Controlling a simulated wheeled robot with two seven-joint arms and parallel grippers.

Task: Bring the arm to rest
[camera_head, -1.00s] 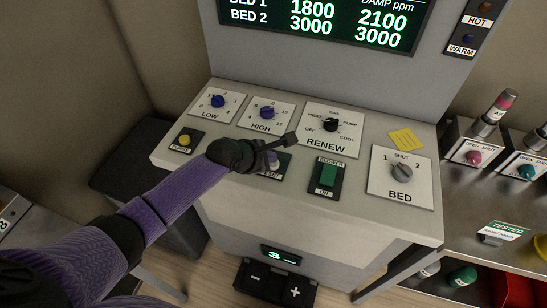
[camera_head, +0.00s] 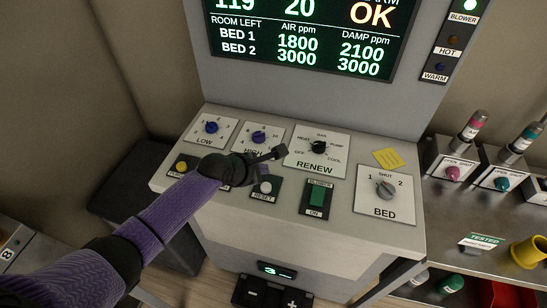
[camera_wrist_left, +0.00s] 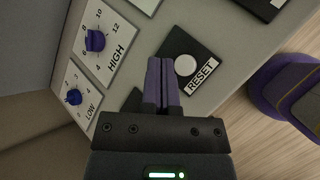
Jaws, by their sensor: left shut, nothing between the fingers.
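My left gripper (camera_head: 270,155) reaches in from the left over the control desk (camera_head: 335,245). It is shut and empty, above the panel between the HIGH knob (camera_head: 258,138) and the white RESET button (camera_head: 265,187). In the left wrist view its closed fingers (camera_wrist_left: 162,82) point at the panel beside the RESET button (camera_wrist_left: 185,65). Whether they touch the panel I cannot tell. The purple sleeve of my left arm hides part of the desk's left front. My right gripper is not in view.
The LOW knob (camera_head: 211,127), RENEW knob (camera_head: 318,147), green BLOWER switch (camera_head: 317,196) and BED knob (camera_head: 385,189) stand on the desk top. A display (camera_head: 305,35) rises behind. A metal side bench (camera_head: 450,205) with valves is at the right.

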